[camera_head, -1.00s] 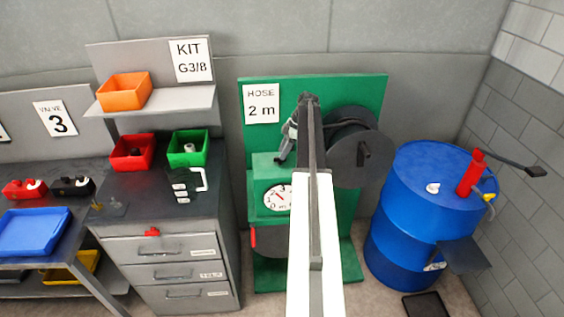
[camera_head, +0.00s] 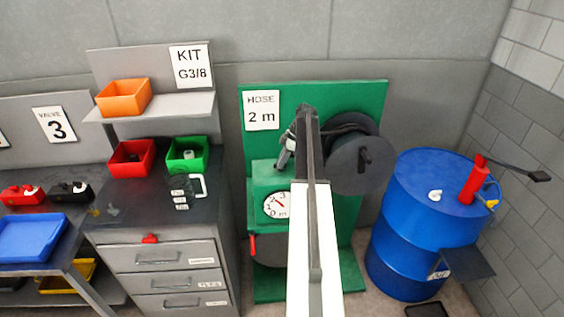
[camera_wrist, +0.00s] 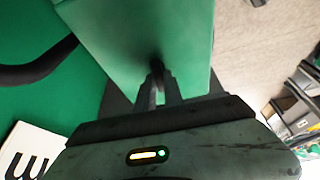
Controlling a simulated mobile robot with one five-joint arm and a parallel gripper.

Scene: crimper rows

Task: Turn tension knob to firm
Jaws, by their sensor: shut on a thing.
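The green hose stand (camera_head: 360,100) is in the middle of the head view, with a green box (camera_head: 262,178) on its front carrying a round white dial (camera_head: 276,205). My gripper (camera_head: 282,160) is at the top of this box, partly covered by my arm. In the wrist view, my gripper (camera_wrist: 158,92) is shut on a small dark knob (camera_wrist: 157,68) at the green box's face (camera_wrist: 140,35). The fingers hide most of the knob, so its setting cannot be read. The knob cannot be made out in the head view.
A dark hose reel (camera_head: 360,160) sits right of my arm. A blue drum (camera_head: 415,240) with a red pump (camera_head: 474,182) stands farther right. A grey drawer cabinet (camera_head: 165,250) with red and green bins stands left. A red lever (camera_head: 252,245) is below the dial.

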